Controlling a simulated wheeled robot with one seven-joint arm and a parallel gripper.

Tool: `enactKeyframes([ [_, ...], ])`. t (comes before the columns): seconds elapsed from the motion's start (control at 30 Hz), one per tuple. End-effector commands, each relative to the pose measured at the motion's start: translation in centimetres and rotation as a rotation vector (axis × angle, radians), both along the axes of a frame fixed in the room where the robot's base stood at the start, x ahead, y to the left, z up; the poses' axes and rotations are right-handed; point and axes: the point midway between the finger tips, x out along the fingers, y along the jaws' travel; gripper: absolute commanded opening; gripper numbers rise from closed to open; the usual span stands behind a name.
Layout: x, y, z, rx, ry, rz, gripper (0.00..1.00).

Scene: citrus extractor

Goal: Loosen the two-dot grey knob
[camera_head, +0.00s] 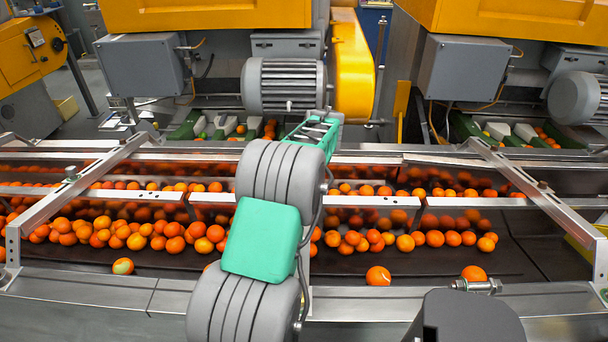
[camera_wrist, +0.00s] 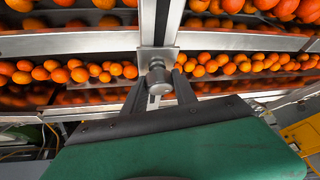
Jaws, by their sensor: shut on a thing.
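In the wrist view a grey metal knob (camera_wrist: 157,80) stands on a bracket plate where a lengthwise bar meets a cross rail. My gripper (camera_wrist: 161,86) has one dark finger on each side of the knob and is shut on it. No dots can be made out on the knob at this size.
Similar small knobs sit on the left bar (camera_head: 71,173) and right bar (camera_head: 543,185). Metal rails (camera_head: 360,200) run across the conveyor. Many oranges (camera_head: 160,232) lie under and between them. Grey motors (camera_head: 283,85) and yellow machine housings (camera_head: 205,14) stand behind.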

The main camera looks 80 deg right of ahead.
Motion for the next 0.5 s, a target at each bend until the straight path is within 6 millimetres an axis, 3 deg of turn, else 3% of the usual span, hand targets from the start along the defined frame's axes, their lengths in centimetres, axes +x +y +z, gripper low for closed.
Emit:
enactKeyframes([
  [0.27,0.01,0.02,-0.05,0.001,0.001,-0.001,0.55],
  [0.5,0.05,0.03,0.01,0.000,0.000,0.000,0.55],
])
